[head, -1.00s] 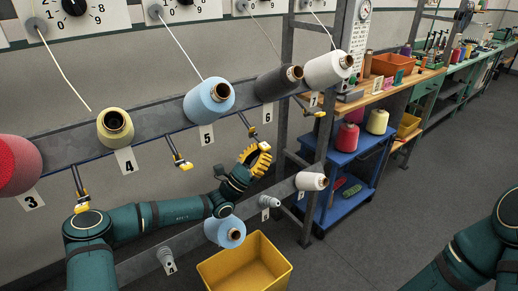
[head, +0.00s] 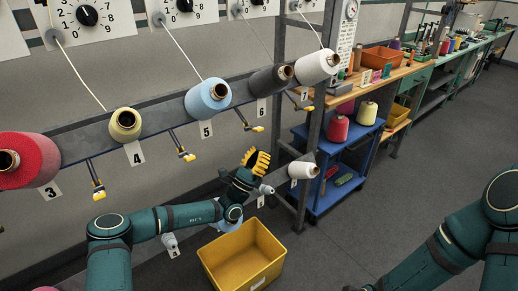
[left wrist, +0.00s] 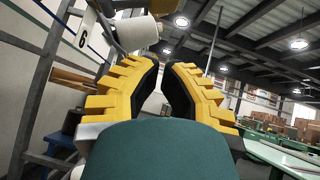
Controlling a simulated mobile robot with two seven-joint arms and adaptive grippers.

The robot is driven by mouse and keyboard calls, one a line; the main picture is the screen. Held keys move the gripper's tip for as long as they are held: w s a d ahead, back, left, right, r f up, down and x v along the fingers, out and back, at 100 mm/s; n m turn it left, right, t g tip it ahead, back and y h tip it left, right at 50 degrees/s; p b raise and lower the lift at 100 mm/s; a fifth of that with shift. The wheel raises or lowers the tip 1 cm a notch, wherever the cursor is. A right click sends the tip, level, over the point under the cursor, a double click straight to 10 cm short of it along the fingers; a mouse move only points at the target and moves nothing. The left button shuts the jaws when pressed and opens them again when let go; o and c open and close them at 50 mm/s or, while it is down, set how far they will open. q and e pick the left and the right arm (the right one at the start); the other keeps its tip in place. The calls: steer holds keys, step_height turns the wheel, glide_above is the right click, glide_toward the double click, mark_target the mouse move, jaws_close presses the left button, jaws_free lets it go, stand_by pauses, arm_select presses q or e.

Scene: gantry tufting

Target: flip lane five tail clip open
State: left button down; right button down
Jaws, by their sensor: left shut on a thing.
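Card 5 (head: 205,130) hangs under the upper light-blue cone (head: 207,97). Yellow-tipped clips stick out from the rail on both sides of it: one (head: 187,156) to its left and one (head: 254,128) to its right. I cannot tell from the picture which belongs to lane five, or whether either is open. My left gripper (head: 258,160) is below the rail, apart from both clips. Its ribbed yellow fingers (left wrist: 160,70) show up close in the left wrist view. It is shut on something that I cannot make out. My right arm shows, but its gripper is out of view.
Lower cones, including a white one (head: 302,170), sit close to my left forearm and gripper. A yellow bin (head: 272,262) stands on the floor below. A blue cart (head: 338,160) and a dark rack post are to the right. The floor at right is clear.

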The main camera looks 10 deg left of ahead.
arm_select(q)
steer(key=s+d+v, duration=0.1)
steer(key=v, duration=0.8)
steer(key=shift+s, duration=0.25)
steer(key=shift+f, duration=0.2)
